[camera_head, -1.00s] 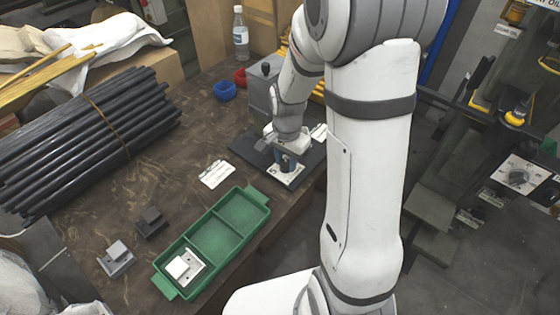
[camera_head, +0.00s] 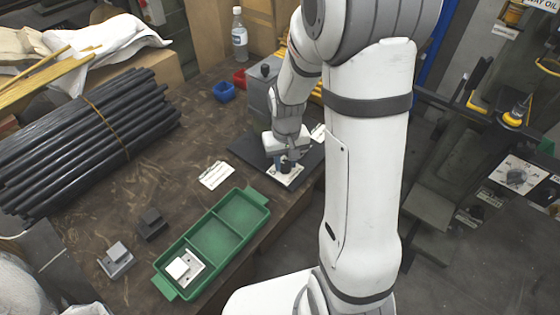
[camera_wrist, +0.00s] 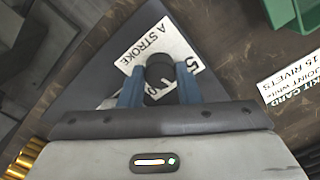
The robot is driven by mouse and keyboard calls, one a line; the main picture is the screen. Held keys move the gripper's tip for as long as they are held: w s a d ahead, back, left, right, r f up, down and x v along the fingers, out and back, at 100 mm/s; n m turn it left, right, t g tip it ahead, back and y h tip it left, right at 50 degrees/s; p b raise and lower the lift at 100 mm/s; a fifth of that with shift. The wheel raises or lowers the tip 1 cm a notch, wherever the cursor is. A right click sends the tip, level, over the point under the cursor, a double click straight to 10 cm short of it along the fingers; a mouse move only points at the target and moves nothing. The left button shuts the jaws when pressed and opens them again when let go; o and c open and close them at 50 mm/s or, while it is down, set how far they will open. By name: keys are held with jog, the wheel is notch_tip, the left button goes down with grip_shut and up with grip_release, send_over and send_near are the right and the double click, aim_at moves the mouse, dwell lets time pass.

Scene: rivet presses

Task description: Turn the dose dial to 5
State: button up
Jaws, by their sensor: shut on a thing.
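The dose dial is a dark round knob (camera_wrist: 160,66) on a white plate (camera_wrist: 172,42) with "A STROKE" and a "5" printed on it. The 5 shows at the plate's right side in the wrist view. My gripper (camera_wrist: 160,84) has its blue fingers on either side of the knob and is shut on it. The fingers and knob hide part of the plate, and I cannot tell which number the dial points to. In the head view my gripper (camera_head: 286,161) is low over the plate (camera_head: 289,178), which lies on the dark base of the press.
A white kit card (camera_head: 216,175) lies left of the press base. A green tray (camera_head: 208,276) holds a white part; grey (camera_head: 117,262) and dark (camera_head: 151,225) blocks lie beside it. Black rods (camera_head: 85,140) are stacked left. Blue (camera_head: 223,91) and red bins stand behind.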

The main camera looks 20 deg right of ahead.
aim_at(286, 164)
jog(key=n, duration=0.7)
jog(key=shift+s+d, duration=0.1)
jog(key=shift+s, duration=0.05)
dwell(0.4)
jog(key=o, duration=1)
jog(key=shift+r, duration=0.55)
notch_tip(286, 164, up, 7)
jog(key=shift+f+p, duration=0.15)
jog(key=shift+p, duration=0.6)
